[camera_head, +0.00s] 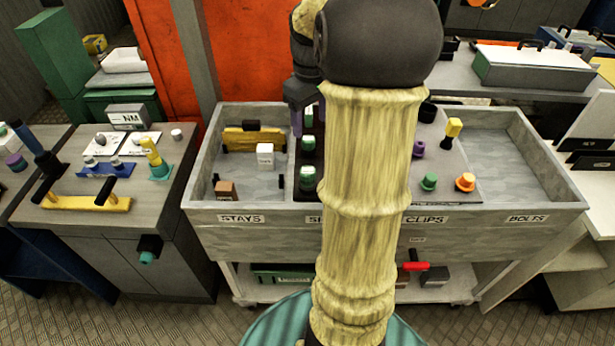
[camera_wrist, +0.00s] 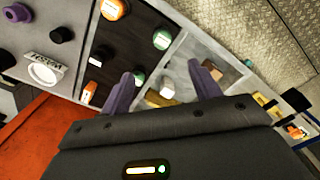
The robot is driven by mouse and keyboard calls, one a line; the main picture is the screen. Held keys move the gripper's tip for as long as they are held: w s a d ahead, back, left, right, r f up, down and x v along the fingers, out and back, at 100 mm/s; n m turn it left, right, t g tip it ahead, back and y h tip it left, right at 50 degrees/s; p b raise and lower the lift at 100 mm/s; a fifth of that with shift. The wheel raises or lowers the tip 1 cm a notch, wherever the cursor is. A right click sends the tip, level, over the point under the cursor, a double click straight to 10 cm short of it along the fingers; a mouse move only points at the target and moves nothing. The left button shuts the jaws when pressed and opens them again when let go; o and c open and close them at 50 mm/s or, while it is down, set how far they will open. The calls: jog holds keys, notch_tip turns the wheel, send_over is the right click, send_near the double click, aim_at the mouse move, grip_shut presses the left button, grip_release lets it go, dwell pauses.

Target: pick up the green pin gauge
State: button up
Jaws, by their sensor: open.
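Several short green and white cylinders stand in the dark-floored compartment of the grey bin; one (camera_head: 308,178) is at its front and another (camera_head: 308,145) is farther back. In the wrist view one green-topped piece (camera_wrist: 162,39) shows beyond my fingertips and another (camera_wrist: 139,77) is near the left finger. I cannot tell for sure which is the green pin gauge. A green knob-like piece (camera_head: 429,181) stands on the grey board at right. My gripper (camera_wrist: 161,70) has its purple fingers spread with nothing held, above the bin; my arm hides much of its middle.
The left compartment (camera_head: 238,174) holds a yellow-and-black handled piece (camera_head: 253,138), a white block (camera_head: 265,154) and a brown box (camera_head: 226,190). An orange knob (camera_head: 465,182) stands on the board. The right compartment (camera_head: 505,160) looks empty. Bin walls and dividers rise around the pieces.

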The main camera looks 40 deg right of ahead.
aim_at(307, 170)
jog(key=shift+f, duration=0.1)
notch_tip(307, 170, down, 12)
jog(key=shift+p, duration=0.45)
jog(key=shift+f, duration=0.1)
jog(key=f, duration=0.3)
jog(key=f+p, duration=0.1)
jog(key=f, duration=0.1)
jog(key=shift+w+a+f, duration=0.1)
jog(key=shift+w+a, duration=0.2)
jog(key=shift+a, duration=0.05)
jog(key=shift+s, duration=0.15)
jog(key=shift+s+d, duration=0.1)
jog(key=shift+d, duration=0.05)
jog(key=shift+c, duration=0.2)
grip_shut()
